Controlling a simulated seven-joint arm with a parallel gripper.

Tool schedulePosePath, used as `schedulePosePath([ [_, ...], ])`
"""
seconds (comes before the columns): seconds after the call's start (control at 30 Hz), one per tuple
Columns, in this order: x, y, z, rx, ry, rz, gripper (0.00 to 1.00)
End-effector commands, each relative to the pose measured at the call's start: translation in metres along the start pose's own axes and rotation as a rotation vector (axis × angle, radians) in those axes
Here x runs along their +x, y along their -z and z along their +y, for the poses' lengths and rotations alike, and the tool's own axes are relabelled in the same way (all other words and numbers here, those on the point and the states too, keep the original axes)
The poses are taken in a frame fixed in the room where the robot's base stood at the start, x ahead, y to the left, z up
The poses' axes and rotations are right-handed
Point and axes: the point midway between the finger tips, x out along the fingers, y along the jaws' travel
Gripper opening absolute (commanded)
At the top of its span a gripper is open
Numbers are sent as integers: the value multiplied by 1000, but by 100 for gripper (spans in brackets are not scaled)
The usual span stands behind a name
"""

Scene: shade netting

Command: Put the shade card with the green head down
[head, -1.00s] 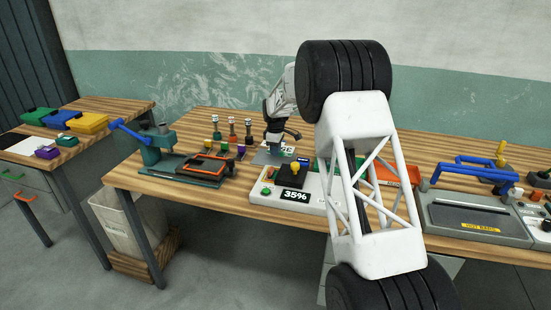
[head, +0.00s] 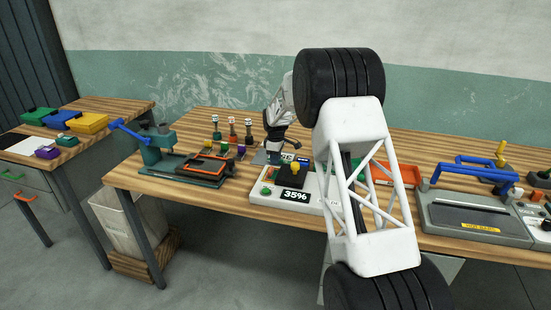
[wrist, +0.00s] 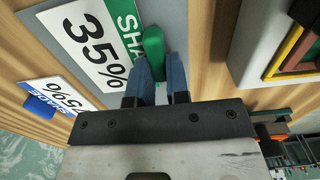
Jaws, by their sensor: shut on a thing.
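The shade card (wrist: 95,45) with the green head (wrist: 153,48) shows in the wrist view, white with "35%" and a green band. My gripper (wrist: 158,80) has its two blue fingers shut on the green head. In the head view my gripper (head: 275,148) is over the bench, behind the machine with the 35% display (head: 296,196). The card is largely hidden there. I cannot tell whether the card touches the surface under it.
A card marked 75% with a blue head (wrist: 42,105) lies beside the held card. An orange-edged frame press (head: 205,168) stands left on the bench (head: 160,195), with several small stamp-like tools (head: 232,135) behind it. A blue-handled machine (head: 475,215) stands at right.

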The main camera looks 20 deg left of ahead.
Motion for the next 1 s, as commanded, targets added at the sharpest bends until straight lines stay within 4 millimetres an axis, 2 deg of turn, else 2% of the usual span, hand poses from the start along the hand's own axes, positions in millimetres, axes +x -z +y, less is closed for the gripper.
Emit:
schedulePosePath([
  [0.03,1,0,0,0,0,0,17],
  [0.2,1,0,0,0,0,0,41],
  [0.67,-6,0,0,0,-1,1,41],
  [0.83,-21,0,0,0,-2,1,41],
  [1.0,-45,0,1,0,-3,1,41],
])
